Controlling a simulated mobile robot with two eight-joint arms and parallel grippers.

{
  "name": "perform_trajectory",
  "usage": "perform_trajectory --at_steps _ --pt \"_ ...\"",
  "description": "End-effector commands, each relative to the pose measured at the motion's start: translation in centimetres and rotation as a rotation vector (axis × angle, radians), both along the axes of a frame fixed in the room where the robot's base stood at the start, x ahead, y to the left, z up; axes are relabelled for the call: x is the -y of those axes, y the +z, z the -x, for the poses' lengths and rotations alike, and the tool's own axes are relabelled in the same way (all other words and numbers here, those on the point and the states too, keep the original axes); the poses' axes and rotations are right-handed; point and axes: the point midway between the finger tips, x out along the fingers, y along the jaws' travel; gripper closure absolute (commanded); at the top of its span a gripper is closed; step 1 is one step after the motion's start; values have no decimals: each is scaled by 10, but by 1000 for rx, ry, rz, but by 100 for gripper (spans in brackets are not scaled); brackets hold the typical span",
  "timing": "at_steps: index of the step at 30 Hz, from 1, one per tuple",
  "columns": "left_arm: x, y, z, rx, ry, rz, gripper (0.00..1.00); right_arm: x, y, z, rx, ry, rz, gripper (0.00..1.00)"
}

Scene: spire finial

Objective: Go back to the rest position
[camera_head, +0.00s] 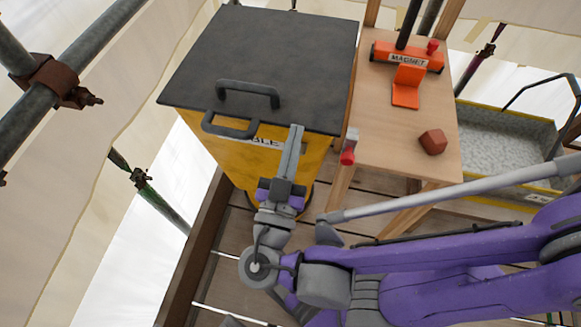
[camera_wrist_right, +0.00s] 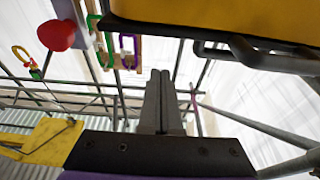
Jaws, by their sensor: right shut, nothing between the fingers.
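My right gripper (camera_head: 296,130) is shut and empty, its long grey fingers pointing up and away in front of the yellow bin (camera_head: 222,152). In the right wrist view the fingers (camera_wrist_right: 160,75) lie together with nothing between them. Whether they touch the bin cannot be told from the head view; the wrist view shows the bin's yellow side (camera_wrist_right: 225,20) above the fingertips. My left gripper is in neither view.
The bin has a dark lid (camera_head: 265,65) with a handle (camera_head: 247,92). A wooden table (camera_head: 385,155) beside it carries an orange magnet tool (camera_head: 407,70) and a brown block (camera_head: 433,142). A grey tray (camera_head: 505,130) stands right. Scaffold poles (camera_head: 75,60) run left. Coloured clips (camera_wrist_right: 127,45) hang in the wrist view.

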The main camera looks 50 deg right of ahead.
Motion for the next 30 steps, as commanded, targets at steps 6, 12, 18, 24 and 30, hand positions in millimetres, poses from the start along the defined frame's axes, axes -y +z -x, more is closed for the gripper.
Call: perform_trajectory --at_steps 6,12,18,24,30 --pt "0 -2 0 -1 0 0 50 -29 -11 13 0 6 0 100" --pt "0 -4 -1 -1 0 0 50 -46 -18 23 1 2 1 100" --pt "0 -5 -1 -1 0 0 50 -52 -20 27 0 -2 1 100" --pt "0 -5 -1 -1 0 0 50 -52 -20 28 -1 -3 1 100" --pt "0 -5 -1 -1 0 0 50 -37 -45 16 -218 -43 -32 100"
